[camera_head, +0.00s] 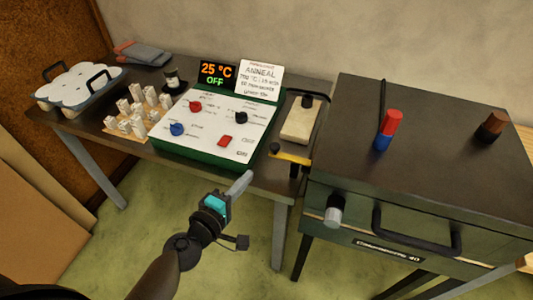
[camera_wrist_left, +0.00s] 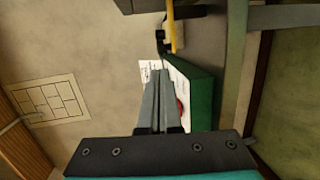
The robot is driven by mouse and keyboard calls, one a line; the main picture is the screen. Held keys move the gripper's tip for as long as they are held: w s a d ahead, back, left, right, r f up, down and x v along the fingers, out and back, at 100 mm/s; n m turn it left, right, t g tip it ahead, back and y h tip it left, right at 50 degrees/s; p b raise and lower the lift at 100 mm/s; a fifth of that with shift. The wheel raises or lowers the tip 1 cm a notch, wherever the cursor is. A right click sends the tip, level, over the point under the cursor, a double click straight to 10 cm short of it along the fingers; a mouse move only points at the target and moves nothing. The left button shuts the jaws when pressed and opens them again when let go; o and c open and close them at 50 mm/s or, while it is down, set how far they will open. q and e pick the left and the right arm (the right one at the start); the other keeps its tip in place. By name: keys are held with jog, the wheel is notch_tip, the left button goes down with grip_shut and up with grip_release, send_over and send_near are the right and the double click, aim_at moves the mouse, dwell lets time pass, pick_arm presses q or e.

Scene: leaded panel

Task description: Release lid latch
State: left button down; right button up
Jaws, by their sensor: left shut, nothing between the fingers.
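The dark kiln-like box (camera_head: 345,130) stands at the right with its flat lid down. On its front are a black bar handle (camera_head: 415,247) and a silver cylindrical knob (camera_head: 334,209) near the left corner; I cannot tell for certain which part is the latch. My left gripper (camera_head: 243,183) is shut and empty, in the air in front of the table, left of the silver knob and apart from it. In the left wrist view, its closed fingers (camera_wrist_left: 160,80) point toward the control box and a yellow-and-black piece. My right gripper is not in view.
A green control box (camera_head: 215,122) reading 25 °C OFF sits on the dark table. A yellow-handled item (camera_head: 290,155) is at the table edge beside the kiln. A red-blue cylinder (camera_head: 389,128) and a brown one (camera_head: 491,127) stand on the lid. Pale blocks (camera_head: 138,108) stand left.

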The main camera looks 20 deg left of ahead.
pick_arm(q)
send_near(272, 149)
jog(key=x, duration=0.5)
jog(key=shift+x, duration=0.95)
jog(key=shift+f, duration=0.1)
